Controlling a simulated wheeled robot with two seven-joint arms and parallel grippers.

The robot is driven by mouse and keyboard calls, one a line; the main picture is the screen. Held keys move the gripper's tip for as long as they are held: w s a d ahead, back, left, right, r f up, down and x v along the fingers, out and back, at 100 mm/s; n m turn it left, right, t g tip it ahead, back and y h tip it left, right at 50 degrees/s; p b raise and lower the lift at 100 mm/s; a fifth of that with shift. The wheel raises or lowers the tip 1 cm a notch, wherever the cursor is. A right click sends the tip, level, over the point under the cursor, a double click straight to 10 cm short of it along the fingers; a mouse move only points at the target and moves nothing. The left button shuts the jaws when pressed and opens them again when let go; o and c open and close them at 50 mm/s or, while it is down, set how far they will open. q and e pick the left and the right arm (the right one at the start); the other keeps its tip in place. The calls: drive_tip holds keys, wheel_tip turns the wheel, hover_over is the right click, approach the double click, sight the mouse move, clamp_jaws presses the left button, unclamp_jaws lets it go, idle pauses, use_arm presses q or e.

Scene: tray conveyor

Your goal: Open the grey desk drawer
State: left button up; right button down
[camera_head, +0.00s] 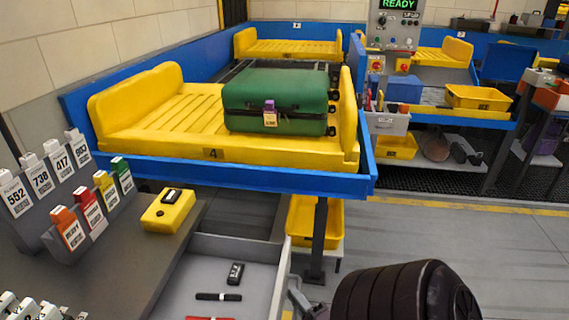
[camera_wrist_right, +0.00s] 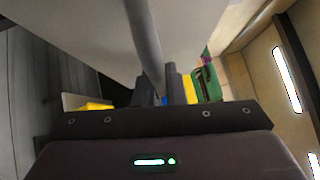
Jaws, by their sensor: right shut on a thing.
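The grey desk drawer (camera_head: 225,262) stands pulled out from the dark desk, and its inside shows in the head view. A black device (camera_head: 235,274), a black pen-like thing (camera_head: 218,297) and a red one at the bottom picture edge lie in it. My right gripper (camera_head: 297,301) is at the outer side of the drawer front, partly hidden by my dark arm. In the right wrist view my right gripper (camera_wrist_right: 161,88) is shut on the grey bar handle (camera_wrist_right: 143,35), which runs along the pale drawer front (camera_wrist_right: 80,35). My left gripper is not in view.
The desk top (camera_head: 110,255) holds label holders and a yellow box (camera_head: 168,211) with a black device. Behind it, a green suitcase (camera_head: 275,100) lies on a yellow tray (camera_head: 165,120) on the blue-edged conveyor. A yellow bin (camera_head: 303,222) stands below.

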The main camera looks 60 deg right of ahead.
drive_tip(key=shift+s, duration=0.2)
drive_tip(key=c, duration=1.5)
unclamp_jaws()
drive_tip(key=v, duration=0.7)
drive_tip(key=shift+s+a+f+b, duration=0.15)
drive_tip(key=shift+s+b, duration=0.2)
drive_tip(key=shift+b, duration=0.05)
